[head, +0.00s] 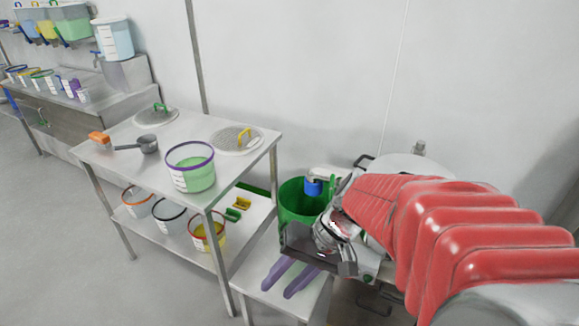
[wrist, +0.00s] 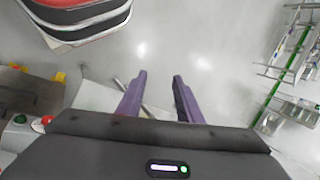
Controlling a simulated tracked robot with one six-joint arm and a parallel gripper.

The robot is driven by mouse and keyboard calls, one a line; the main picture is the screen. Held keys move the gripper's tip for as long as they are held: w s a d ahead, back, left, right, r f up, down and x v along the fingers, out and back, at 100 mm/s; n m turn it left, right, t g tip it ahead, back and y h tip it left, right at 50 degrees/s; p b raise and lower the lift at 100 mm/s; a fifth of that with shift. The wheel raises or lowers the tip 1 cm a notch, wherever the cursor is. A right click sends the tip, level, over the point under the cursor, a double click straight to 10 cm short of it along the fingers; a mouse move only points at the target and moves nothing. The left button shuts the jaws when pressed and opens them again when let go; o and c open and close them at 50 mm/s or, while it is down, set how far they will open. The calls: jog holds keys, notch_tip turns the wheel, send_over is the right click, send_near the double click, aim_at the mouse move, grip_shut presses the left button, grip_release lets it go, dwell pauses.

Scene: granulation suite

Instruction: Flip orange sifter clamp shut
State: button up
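I cannot make out the orange sifter clamp in either view. A machine with a pale round top (head: 395,163), which looks like the sifter, stands at the right in the head view, largely hidden behind my red-sleeved arm. My gripper (head: 278,290) has two purple fingers and hangs in front of that machine, over a low steel surface. In the wrist view my gripper (wrist: 160,75) has its fingers apart, with only floor and a table edge seen between and beyond them. It is open and empty.
A green bin (head: 292,204) stands under a blue outlet (head: 313,187) beside the machine. A steel table (head: 130,163) holds a purple-rimmed tub (head: 190,168), a scoop (head: 148,144) and an orange object (head: 99,138). Red (wrist: 47,120) and green (wrist: 20,119) buttons show at the left in the wrist view.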

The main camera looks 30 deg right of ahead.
jog(key=w+d+f+m+t+y, duration=0.1)
jog(key=w+d+m+t+y, duration=0.1)
jog(key=w+d+m+t, duration=0.4)
jog(key=w+d+f+m+t+y, duration=0.1)
jog(key=d+f+m+t+y, duration=0.2)
jog(key=d, duration=0.5)
jog(key=s+d+f+m+t+h, duration=0.1)
jog(key=s+d+m+t+h, duration=0.1)
jog(key=d, duration=0.6)
jog(key=s+d+f+m+t+h, duration=0.2)
jog(key=d+m+t+h, duration=0.3)
jog(key=d+h, duration=0.2)
jog(key=d, duration=0.2)
jog(key=shift+d+f+m+h, duration=0.2)
jog(key=shift+d+m+h, duration=0.1)
jog(key=shift+w, duration=0.25)
jog(key=w+a, duration=0.1)
jog(key=w, duration=1.2)
jog(key=shift+w+a, duration=0.15)
jog(key=shift+w, duration=0.1)
grip_shut()
